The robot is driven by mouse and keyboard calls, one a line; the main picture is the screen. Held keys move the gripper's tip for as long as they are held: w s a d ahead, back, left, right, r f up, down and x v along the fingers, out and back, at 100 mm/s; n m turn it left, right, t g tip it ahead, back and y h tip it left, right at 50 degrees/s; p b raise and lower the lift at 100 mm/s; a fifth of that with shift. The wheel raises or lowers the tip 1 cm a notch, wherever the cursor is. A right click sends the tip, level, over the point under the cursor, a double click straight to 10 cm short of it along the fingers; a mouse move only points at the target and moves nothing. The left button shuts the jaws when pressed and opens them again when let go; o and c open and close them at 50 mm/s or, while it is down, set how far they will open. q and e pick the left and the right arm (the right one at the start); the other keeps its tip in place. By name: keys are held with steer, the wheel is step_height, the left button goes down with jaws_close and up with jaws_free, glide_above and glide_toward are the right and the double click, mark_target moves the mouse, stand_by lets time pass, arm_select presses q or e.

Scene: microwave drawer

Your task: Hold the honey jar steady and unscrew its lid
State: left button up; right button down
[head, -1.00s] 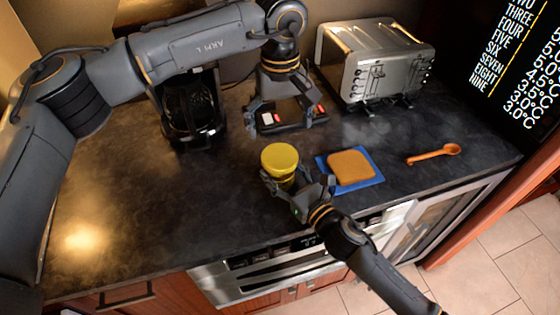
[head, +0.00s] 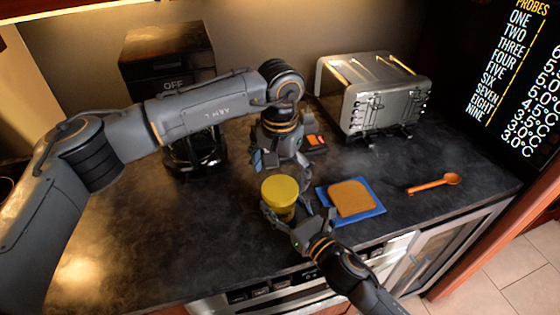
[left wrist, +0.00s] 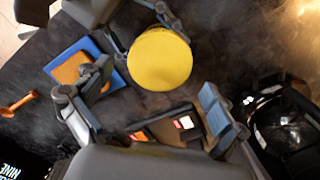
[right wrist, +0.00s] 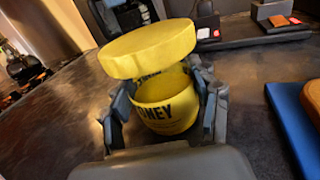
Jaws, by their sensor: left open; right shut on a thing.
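The honey jar (right wrist: 165,118) stands upright near the counter's front edge, with a yellow label and a wide yellow lid (head: 280,189). My right gripper (right wrist: 160,105) is shut around the jar's body below the lid. In the head view the right gripper (head: 290,216) comes from the front right. My left gripper (head: 281,166) is open and empty, pointing down just behind the lid. In the left wrist view the lid (left wrist: 160,59) lies beyond its spread fingers (left wrist: 142,105).
A blue board (head: 375,209) with a bread slice (head: 350,198) lies right of the jar. An orange spoon (head: 434,184) lies farther right. A toaster (head: 372,92) and coffee maker (head: 190,150) stand behind. A dark device with lit switches (head: 316,141) sits behind my left gripper. The left counter is clear.

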mark_target(280, 190)
arm_select(q)
steer(key=shift+f, duration=1.4)
